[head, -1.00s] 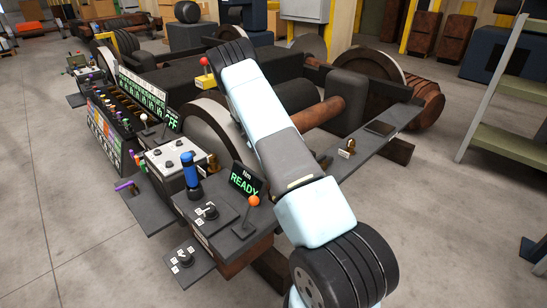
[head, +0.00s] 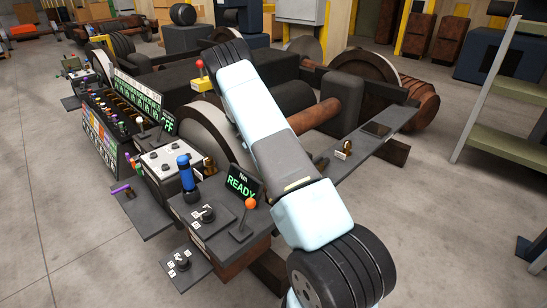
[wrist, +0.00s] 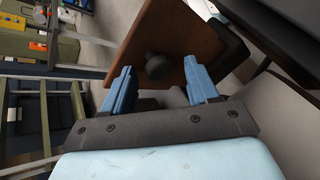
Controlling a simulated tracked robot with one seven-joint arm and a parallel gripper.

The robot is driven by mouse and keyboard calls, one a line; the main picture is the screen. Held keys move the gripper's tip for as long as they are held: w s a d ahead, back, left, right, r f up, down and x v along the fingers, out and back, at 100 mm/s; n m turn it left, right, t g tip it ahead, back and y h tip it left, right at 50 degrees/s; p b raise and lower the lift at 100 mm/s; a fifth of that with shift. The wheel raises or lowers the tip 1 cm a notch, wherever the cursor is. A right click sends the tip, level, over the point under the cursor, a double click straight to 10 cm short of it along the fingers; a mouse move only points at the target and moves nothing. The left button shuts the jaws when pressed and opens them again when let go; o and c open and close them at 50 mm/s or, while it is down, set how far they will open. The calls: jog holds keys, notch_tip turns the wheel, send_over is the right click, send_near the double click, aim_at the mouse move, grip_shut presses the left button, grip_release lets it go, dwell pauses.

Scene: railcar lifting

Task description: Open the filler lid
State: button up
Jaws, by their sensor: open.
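In the wrist view, a brown flat panel (wrist: 185,32) with a dark round knob (wrist: 158,68) lies ahead of my gripper (wrist: 158,74). It may be the filler lid; no label shows. My gripper's two blue fingers are open, and the knob appears between their tips. I cannot tell whether the fingers reach around the knob or stop short of it; no contact is visible. In the head view my gripper is out of sight and I cannot make out the lid.
A control desk with a green READY display (head: 243,182), an orange-topped lever (head: 250,204) and a blue handle (head: 185,172) stands beside my arm. The wheelset (head: 365,70) and machinery lie behind. A shelf rack (head: 505,110) stands right. Open floor lies at the left.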

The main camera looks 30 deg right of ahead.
jog(key=s+a+r, duration=0.3)
jog(key=s+r, duration=0.8)
jog(key=s, duration=0.2)
jog(key=shift+s+r, duration=0.2)
jog(key=shift+s, duration=0.2)
jog(key=shift+c, duration=0.3)
